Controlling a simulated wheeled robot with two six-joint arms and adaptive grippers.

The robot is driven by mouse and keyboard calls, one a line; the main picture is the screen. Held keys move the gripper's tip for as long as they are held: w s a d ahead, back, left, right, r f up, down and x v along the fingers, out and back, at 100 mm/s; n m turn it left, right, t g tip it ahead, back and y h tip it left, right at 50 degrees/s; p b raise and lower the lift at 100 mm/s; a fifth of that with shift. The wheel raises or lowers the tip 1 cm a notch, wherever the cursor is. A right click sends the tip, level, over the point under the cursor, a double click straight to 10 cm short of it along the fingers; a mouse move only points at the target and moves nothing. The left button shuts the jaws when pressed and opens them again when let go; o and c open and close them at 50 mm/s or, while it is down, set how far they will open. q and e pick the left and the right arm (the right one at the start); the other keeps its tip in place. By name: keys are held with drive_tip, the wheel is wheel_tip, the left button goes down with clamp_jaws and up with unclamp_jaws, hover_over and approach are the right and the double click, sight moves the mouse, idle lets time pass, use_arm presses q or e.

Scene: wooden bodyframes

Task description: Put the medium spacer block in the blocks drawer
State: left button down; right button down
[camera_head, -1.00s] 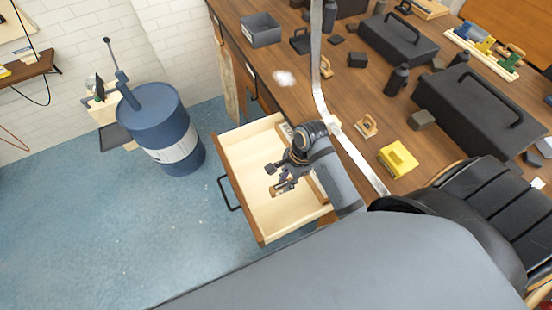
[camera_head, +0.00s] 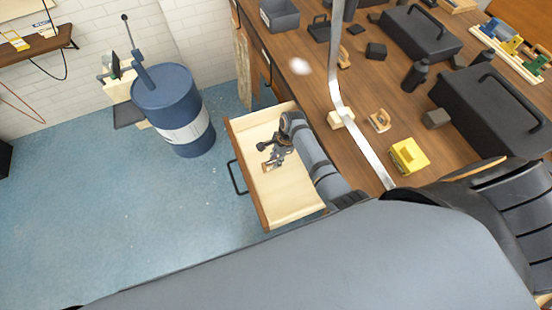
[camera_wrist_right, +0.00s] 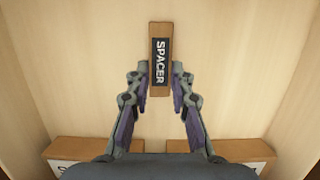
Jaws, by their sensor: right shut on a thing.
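The spacer block (camera_wrist_right: 161,32) is a narrow wooden piece with a black "SPACER" label, between the fingertips of my right gripper (camera_wrist_right: 160,88) in the right wrist view. My right gripper (camera_head: 275,157) is shut on it, inside the open drawer (camera_head: 242,165) in the head view. The block shows there as a small tan piece (camera_head: 267,167) at the fingers. I cannot tell whether it touches the drawer floor. Two other wooden blocks (camera_wrist_right: 94,149) (camera_wrist_right: 230,149) lie nearer the wrist in the drawer, partly hidden by my gripper. My left gripper is not in view.
The drawer juts from the workbench (camera_head: 348,155), with its black handle (camera_head: 236,178) outward. A blue barrel (camera_head: 172,110) stands left of it. A yellow block (camera_head: 408,156), dark toolboxes (camera_head: 490,108) and a grey bin (camera_head: 279,15) are on the bench. The blue floor is clear left of the drawer.

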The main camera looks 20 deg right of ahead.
drive_tip(key=c, duration=1.2)
unclamp_jaws()
drive_tip(key=v, duration=1.2)
